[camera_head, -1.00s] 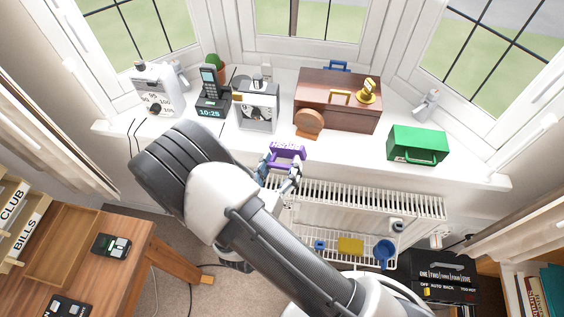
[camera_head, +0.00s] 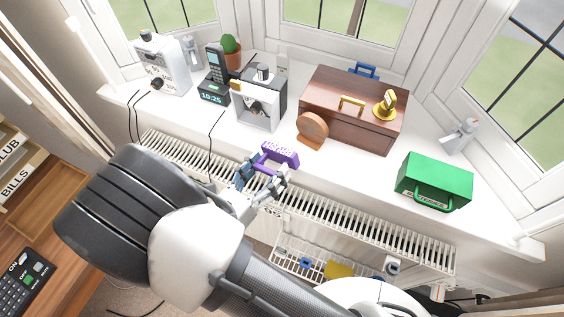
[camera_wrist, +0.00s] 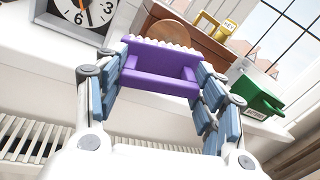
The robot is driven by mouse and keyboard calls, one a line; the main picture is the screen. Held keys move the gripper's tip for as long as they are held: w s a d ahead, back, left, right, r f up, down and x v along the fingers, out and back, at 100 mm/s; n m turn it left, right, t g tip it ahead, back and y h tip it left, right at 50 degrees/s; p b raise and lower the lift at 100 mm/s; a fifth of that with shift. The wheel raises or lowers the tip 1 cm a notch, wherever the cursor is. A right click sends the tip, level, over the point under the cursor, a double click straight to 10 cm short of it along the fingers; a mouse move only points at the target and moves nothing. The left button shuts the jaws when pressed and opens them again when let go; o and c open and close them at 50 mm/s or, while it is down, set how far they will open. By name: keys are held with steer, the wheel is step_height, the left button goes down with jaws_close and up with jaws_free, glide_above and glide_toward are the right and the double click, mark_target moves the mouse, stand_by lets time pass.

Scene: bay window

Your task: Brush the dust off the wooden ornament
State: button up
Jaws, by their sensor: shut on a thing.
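My gripper (camera_head: 262,172) is shut on a purple brush (camera_head: 279,155). In the wrist view the brush (camera_wrist: 160,67) sits between the blue finger pads of my gripper (camera_wrist: 160,82), its white bristles facing away from me. The wooden ornament, a round brown disc (camera_head: 312,130), stands upright on the white windowsill, in front of a wooden chest. The brush is in front of the disc and to its left, with a gap between them in the head view. The disc (camera_wrist: 173,33) shows partly behind the bristles in the wrist view. I cannot make out dust on it.
The sill (camera_head: 350,170) is bare in front. A radiator (camera_head: 350,236) runs below.

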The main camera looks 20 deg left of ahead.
mark_target(300, 154)
steer(key=shift+s+a, duration=0.2)
steer(key=shift+a, duration=0.05)
steer(key=shift+x, duration=3.1)
steer(key=shift+p+x, duration=0.3)
steer(key=shift+x, duration=0.85)
steer(key=shift+s+d+p, duration=0.15)
steer(key=shift+s+d, duration=0.15)
steer(key=shift+d, duration=0.65)
steer(key=shift+s+d+p, duration=0.15)
steer(key=shift+s+d, duration=0.15)
steer(key=shift+d, duration=0.65)
steer(key=shift+w, duration=0.15)
steer(key=shift+w+a, duration=0.3)
steer(key=shift+a, duration=0.6)
steer(key=shift+w+a, duration=0.3)
steer(key=shift+a, duration=0.65)
steer(key=shift+v, duration=3)
